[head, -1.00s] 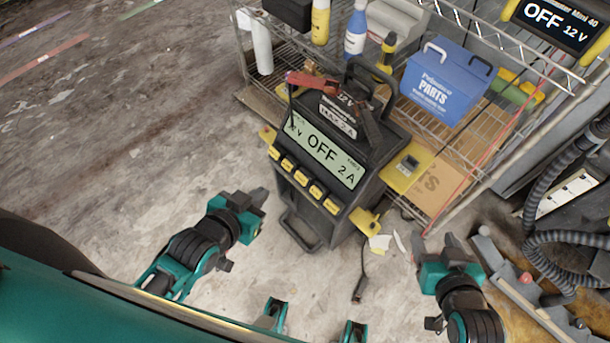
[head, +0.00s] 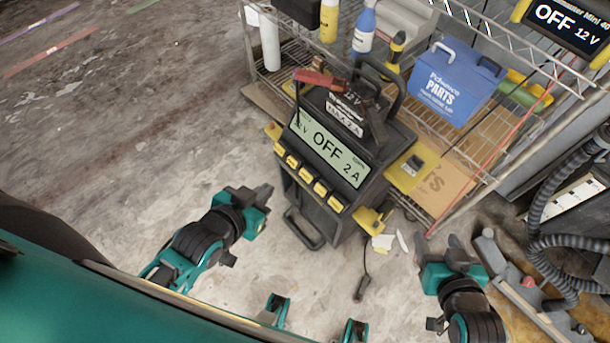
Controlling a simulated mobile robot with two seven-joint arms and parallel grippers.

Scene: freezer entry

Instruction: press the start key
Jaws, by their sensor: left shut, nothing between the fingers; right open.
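A black battery charger (head: 345,120) stands on the floor in the middle of the head view. Its display (head: 328,148) reads "OFF", "12 V" and "2 A". A row of several yellow keys (head: 306,181) runs below the display; their labels are too small to read, so I cannot tell which is the start key. My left gripper (head: 264,194) is shut and empty, to the left of the charger and apart from the keys. My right gripper (head: 451,244) is open and empty, low on the right, apart from the charger.
A wire shelf (head: 470,150) behind the charger holds bottles and a blue parts box (head: 452,78). A second display (head: 570,22) reads "OFF 12 V" at top right. A black hose (head: 545,200) and debris lie at right.

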